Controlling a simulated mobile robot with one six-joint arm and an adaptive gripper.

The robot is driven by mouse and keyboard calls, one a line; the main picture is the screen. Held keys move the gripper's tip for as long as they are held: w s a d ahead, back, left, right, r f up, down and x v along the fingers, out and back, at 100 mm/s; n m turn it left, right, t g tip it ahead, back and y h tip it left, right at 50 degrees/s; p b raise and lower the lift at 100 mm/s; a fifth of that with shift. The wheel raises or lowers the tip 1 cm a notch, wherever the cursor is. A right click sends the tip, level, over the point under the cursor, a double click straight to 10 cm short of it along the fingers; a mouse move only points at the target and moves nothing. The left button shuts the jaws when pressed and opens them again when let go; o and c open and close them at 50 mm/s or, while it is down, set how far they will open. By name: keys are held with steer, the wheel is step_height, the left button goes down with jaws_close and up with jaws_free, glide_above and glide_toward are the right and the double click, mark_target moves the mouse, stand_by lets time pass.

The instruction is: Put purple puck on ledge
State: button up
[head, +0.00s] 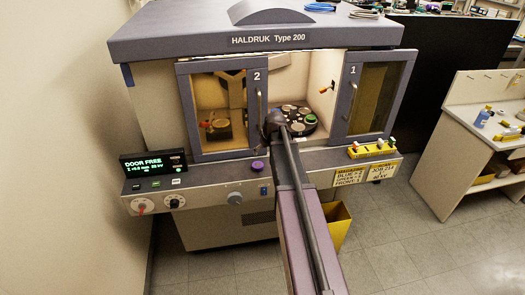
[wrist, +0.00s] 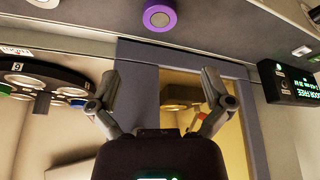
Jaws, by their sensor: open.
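The purple puck (head: 257,166) sits on the grey ledge (head: 218,174) below door 2, and nothing holds it. In the wrist view the purple puck (wrist: 160,15), with a grey centre, lies at the top edge on the ledge (wrist: 225,22). My gripper (wrist: 159,75) is open, with nothing between its fingers, and apart from the puck. In the head view my arm reaches over the ledge to the chamber opening between the doors; its dark end hides the fingers.
Door 2 (head: 188,110) is at the left of the opening, and door 1 (head: 350,105) stands swung out at the right. A round carousel (head: 305,126) with several pucks is inside. A yellow rack (head: 372,150) sits on the right ledge. The display (head: 150,163) reads DOOR FREE.

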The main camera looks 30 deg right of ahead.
steer(key=s+a+f+m+g, duration=0.1)
steer(key=s+a+g, duration=0.3)
steer(key=s+a, duration=1.7)
steer(key=a, duration=0.3)
steer(key=shift+s+f+g, duration=0.2)
steer(key=shift+g, duration=0.1)
